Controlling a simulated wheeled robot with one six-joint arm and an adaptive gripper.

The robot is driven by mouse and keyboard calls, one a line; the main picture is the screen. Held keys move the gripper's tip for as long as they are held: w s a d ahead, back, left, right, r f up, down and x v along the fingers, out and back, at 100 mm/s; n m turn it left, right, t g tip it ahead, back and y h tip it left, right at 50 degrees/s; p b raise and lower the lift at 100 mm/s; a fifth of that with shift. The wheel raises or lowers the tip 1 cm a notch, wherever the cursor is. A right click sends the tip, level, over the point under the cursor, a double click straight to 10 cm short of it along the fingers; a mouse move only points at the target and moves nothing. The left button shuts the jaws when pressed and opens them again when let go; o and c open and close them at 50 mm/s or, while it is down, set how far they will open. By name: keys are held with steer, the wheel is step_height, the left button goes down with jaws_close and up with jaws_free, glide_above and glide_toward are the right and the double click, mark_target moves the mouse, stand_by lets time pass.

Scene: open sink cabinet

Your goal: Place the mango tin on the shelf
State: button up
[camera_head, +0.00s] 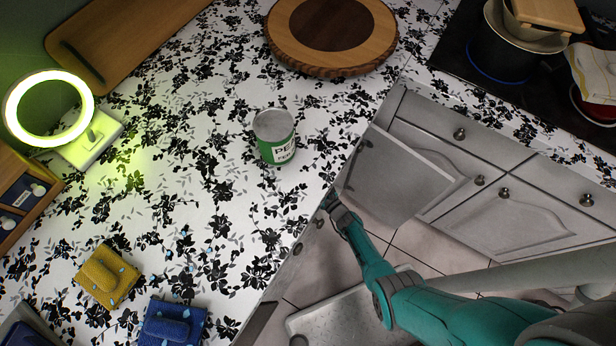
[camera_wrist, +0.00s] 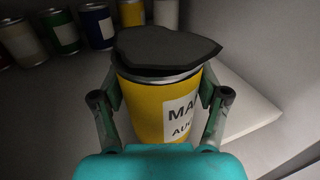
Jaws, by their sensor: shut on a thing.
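In the wrist view my gripper (camera_wrist: 160,92) is shut on a yellow tin (camera_wrist: 146,108), one finger on each side. Its white label shows "MA" and part of a second line, which fits the mango tin. A dark grey flat shape covers most of the tin's top; I cannot tell what it is. A pale shelf board (camera_wrist: 252,108) shows behind and right of the tin. I cannot tell whether the tin touches it. In the head view my gripper (camera_head: 333,200) reaches past the counter edge into the open cabinet, and the held tin is hidden.
Several tins, including a green-labelled one (camera_wrist: 62,32) and a blue one (camera_wrist: 98,26), stand at the back left inside the cabinet. An open cabinet door (camera_head: 400,175) is beside my arm. A green tin (camera_head: 275,137) stands on the patterned counter (camera_head: 200,190).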

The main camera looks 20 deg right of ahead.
steer(key=o, duration=1.7)
steer(key=shift+f, duration=0.1)
steer(key=v, duration=1.2)
